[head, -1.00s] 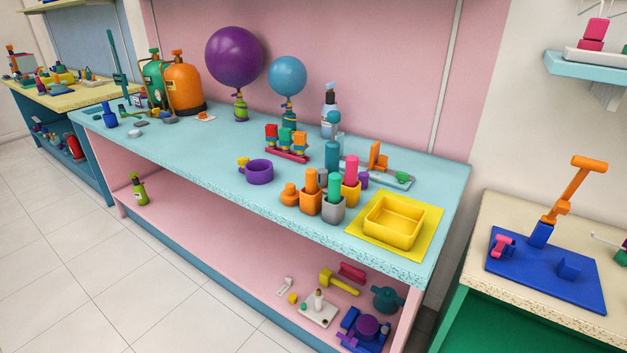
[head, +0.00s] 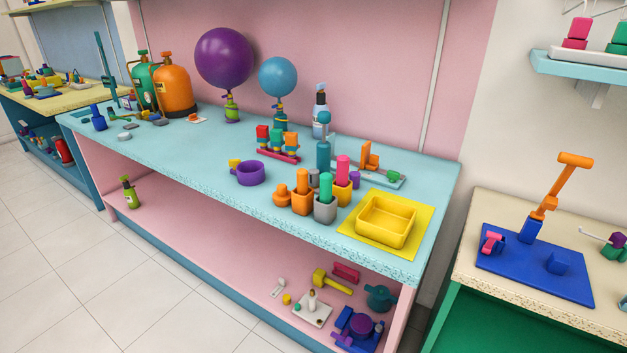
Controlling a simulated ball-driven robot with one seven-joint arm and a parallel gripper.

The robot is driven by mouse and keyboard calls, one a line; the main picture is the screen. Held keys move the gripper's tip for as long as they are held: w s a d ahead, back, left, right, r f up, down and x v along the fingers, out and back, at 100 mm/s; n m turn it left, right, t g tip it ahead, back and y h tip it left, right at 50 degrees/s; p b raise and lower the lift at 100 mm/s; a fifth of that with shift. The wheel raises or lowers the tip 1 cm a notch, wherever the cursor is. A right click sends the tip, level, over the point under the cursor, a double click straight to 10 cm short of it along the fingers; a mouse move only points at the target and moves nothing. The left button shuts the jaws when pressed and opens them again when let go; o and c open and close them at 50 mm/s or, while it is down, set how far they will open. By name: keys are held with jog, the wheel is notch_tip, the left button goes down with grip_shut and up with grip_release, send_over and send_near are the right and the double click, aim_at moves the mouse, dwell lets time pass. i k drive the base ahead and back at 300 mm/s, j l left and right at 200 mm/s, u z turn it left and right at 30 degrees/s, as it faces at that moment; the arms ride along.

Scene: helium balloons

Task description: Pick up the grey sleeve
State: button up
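On the light blue bench top (head: 190,165) stands a cluster of small coloured holders. A grey square cup (head: 325,211) holds an upright green cylinder (head: 326,185). A small grey cylindrical piece (head: 313,179) shows behind it, partly hidden by the orange and green cylinders. I cannot tell for sure which grey piece is the sleeve. An orange cup (head: 302,202) with an orange cylinder is at the left, and a yellow cup (head: 342,194) with a pink cylinder is behind right. My gripper is not in view.
A yellow tray (head: 386,222) on a yellow mat sits right of the cups near the front edge. A purple ring-shaped cup (head: 251,173) is left. A tall teal bottle (head: 323,145) stands behind. Purple (head: 225,60) and blue (head: 278,77) balloons rise at the back. Bare bench lies left.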

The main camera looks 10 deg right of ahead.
aim_at(312, 174)
jog(key=i+j+z, duration=0.1)
jog(key=z, duration=0.55)
jog(key=i+j+z, duration=0.25)
jog(key=j, duration=0.2)
jog(key=j+z, duration=0.2)
jog(key=j, duration=0.25)
jog(key=j+z, duration=0.25)
jog(key=j, duration=0.25)
